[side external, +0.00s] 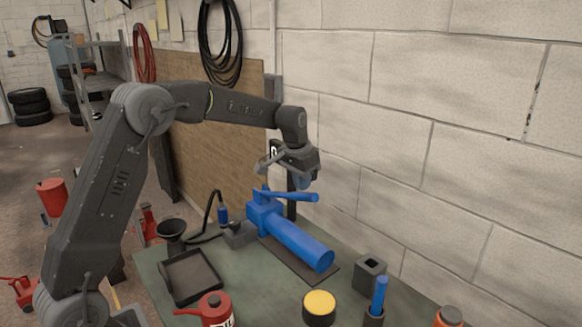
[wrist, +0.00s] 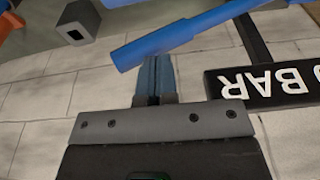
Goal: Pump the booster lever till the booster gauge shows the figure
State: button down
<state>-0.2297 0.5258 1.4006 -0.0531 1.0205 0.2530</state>
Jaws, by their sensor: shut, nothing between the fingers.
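The blue booster (side external: 296,243) lies on a dark plate on the bench. Its blue lever (side external: 290,196) sticks out from its top towards the right, nearly level. My gripper (side external: 306,184) is shut and empty, just above the lever's free end. In the wrist view the shut fingertips (wrist: 154,72) are close to the lever (wrist: 172,42); I cannot tell whether they touch. In the side view my gripper hides most of the gauge.
A square black holder (side external: 369,274), a blue-handled tool (side external: 379,294), a yellow-topped tin (side external: 319,307) and a red oil can (side external: 215,308) stand at the front. A black tray (side external: 190,277) and funnel (side external: 171,233) are at left. The block wall is close behind.

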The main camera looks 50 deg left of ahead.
notch_tip(320, 180, down, 9)
jog(key=shift+r, duration=3.85)
jog(key=shift+f, duration=0.1)
notch_tip(320, 180, down, 8)
jog(key=shift+r, duration=4.05)
jog(key=shift+d, duration=0.1)
